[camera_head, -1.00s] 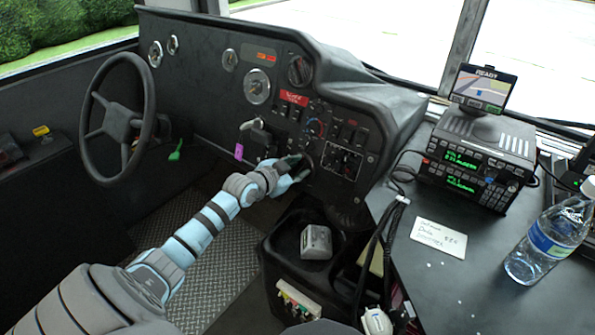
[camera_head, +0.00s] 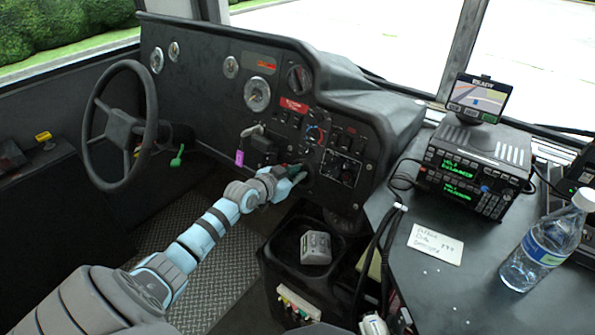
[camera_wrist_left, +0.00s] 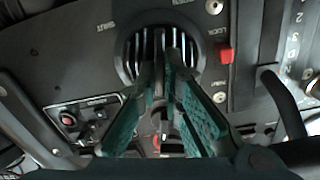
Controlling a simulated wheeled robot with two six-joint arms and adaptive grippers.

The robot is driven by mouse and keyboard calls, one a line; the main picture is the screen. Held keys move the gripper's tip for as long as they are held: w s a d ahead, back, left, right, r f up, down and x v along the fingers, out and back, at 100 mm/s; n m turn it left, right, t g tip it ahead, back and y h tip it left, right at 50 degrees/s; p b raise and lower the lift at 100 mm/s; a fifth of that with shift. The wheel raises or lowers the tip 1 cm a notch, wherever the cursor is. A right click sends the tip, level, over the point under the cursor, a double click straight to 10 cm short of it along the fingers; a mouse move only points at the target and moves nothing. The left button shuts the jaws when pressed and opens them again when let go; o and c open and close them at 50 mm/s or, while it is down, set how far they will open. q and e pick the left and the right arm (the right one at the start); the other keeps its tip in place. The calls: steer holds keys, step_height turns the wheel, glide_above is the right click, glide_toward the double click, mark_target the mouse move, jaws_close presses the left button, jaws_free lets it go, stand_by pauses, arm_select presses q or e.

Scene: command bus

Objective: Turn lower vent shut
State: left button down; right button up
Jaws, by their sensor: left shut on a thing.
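The lower vent (camera_wrist_left: 160,41) is a round black outlet with several light slats, set in the dark dash panel. It shows in the left wrist view, at the top middle. In the head view it is mostly hidden behind my gripper. My left gripper (camera_head: 299,172) is at the lower part of the dash in the head view. In the left wrist view its teal fingers (camera_wrist_left: 161,62) reach onto the vent's face and are shut on its middle part. The fingers hide the vent's lower middle. My right gripper is not in view.
A steering wheel (camera_head: 118,122) is at the left. A key with a purple tag (camera_head: 239,158) hangs beside the gripper. Below is a black console bin (camera_head: 272,262) with a grey box (camera_head: 316,248). A radio unit (camera_head: 478,166) and water bottle (camera_head: 545,245) stand at right.

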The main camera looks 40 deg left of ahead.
arm_select(q)
steer(key=n+p, duration=0.2)
steer(key=n, duration=0.2)
steer(key=shift+a+r, duration=0.1)
steer(key=shift+a, duration=0.05)
steer(key=n+p, duration=0.1)
steer(key=n, duration=0.2)
steer(key=shift+a, duration=0.1)
steer(key=shift+n, duration=1)
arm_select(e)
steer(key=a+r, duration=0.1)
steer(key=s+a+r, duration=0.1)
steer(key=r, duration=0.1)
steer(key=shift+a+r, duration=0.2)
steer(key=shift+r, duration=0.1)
arm_select(q)
steer(key=shift+f+n, duration=0.2)
steer(key=shift+n, duration=0.1)
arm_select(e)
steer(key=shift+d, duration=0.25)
